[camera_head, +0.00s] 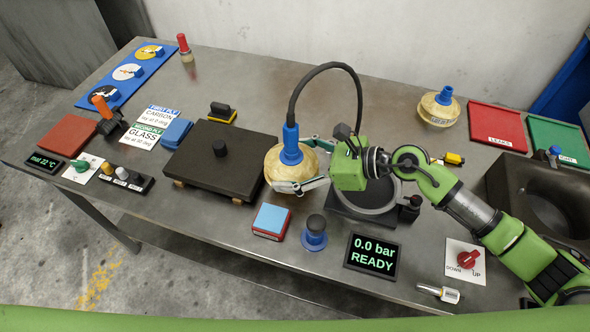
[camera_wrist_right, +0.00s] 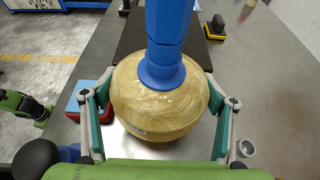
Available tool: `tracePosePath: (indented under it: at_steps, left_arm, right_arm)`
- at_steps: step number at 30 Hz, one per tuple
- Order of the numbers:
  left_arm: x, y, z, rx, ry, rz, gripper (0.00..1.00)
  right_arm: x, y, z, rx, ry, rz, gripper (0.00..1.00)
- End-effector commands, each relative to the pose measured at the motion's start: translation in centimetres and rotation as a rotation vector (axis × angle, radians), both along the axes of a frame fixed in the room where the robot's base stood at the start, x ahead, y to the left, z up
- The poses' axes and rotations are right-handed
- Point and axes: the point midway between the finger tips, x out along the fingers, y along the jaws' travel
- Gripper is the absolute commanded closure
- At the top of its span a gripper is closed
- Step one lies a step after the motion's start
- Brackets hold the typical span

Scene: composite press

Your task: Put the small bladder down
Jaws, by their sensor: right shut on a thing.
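My right gripper (camera_head: 305,171) is shut on a round tan bladder (camera_head: 276,168), the small bladder. In the right wrist view the bladder (camera_wrist_right: 150,112) sits between the two fingers, with its blue neck (camera_wrist_right: 165,45) upward. A black hose (camera_head: 322,68) arches from that neck and comes down behind the gripper. The bladder is just right of a dark slab (camera_head: 205,170). I cannot tell whether its underside touches the table. Another tan bladder (camera_head: 437,110) with a blue cap stands at the back right.
A round dark-based ring fixture (camera_head: 360,212) lies right of the bladder. A blue and red block (camera_head: 270,221), a blue-based knob (camera_head: 314,233) and a display reading 0.0 bar READY (camera_head: 374,256) stand in front. Red (camera_head: 495,127) and green trays are back right. Bare table (camera_head: 385,95) lies behind.

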Motion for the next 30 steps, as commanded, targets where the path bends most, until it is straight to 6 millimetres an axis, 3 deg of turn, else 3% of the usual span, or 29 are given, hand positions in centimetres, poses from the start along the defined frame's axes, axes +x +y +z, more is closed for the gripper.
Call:
tracePosePath:
  at_steps: [3, 11, 16, 28, 29, 30]
  left_arm:
    - [0.0, 0.0, -0.3, 0.0, 0.0, 0.0, 0.72]
    - [0.0, 0.0, -0.5, 0.0, 0.0, 0.0, 0.72]
    - [0.0, 0.0, 0.1, 0.0, 0.0, 0.0, 0.72]
    - [0.1, 0.0, -0.3, 0.0, -0.001, 0.0, 0.72]
    - [0.1, 0.0, -0.3, 0.0, -0.001, 0.0, 0.72]
    - [0.1, -0.1, -0.2, 0.0, -0.001, 0.0, 0.72]
  right_arm:
    - [1.5, -0.3, -1.5, 0.006, -0.001, -0.004, 0.52]
    - [2.9, -0.7, -3.3, 0.005, -0.003, -0.003, 0.52]
    - [2.7, -0.7, -5.5, 0.005, -0.001, -0.001, 0.52]
    - [2.7, -0.7, -6.3, 0.003, -0.006, 0.0, 0.52]
    - [2.6, -0.7, -6.5, 0.001, -0.004, 0.0, 0.2]
    - [2.6, -0.7, -6.4, 0.001, -0.004, 0.0, 0.09]
